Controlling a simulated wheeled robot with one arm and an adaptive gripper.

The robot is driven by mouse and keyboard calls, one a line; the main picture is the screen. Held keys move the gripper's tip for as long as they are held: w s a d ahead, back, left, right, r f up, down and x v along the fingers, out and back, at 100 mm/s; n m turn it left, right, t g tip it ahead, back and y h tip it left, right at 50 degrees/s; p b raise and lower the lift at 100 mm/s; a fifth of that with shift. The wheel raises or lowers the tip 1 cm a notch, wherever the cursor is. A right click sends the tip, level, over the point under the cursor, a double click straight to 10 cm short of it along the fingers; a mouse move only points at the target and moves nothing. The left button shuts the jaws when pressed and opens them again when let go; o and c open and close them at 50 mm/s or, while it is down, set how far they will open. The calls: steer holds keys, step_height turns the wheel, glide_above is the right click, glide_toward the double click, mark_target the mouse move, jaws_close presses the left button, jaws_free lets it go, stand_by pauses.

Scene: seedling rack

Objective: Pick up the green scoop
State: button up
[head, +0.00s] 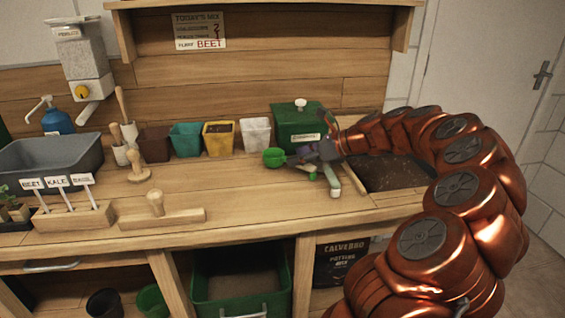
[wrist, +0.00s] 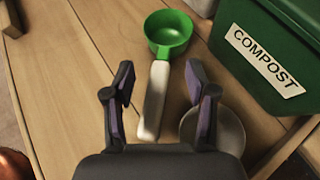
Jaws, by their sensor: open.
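The green scoop (wrist: 169,34) lies on the wooden bench, with a round green cup and a pale handle (wrist: 153,100). In the head view its cup (head: 274,157) shows just left of my gripper (head: 318,153). In the wrist view my gripper (wrist: 158,88) is open, with a finger on each side of the handle and the cup beyond the fingertips. I cannot tell how high the fingers are above the handle. Part of the scoop is hidden behind my gripper in the head view.
A green compost box (wrist: 262,58) stands close on the right in the wrist view. A round grey dish (wrist: 229,128) lies partly under the right finger. Several pots, including a yellow one (head: 219,138), stand along the back.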

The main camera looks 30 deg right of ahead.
steer(key=x, duration=0.2)
steer(key=shift+w+a+f, duration=0.1)
steer(key=shift+w+a, duration=0.1)
steer(key=shift+a, duration=0.05)
jaws_close()
stand_by(0.3)
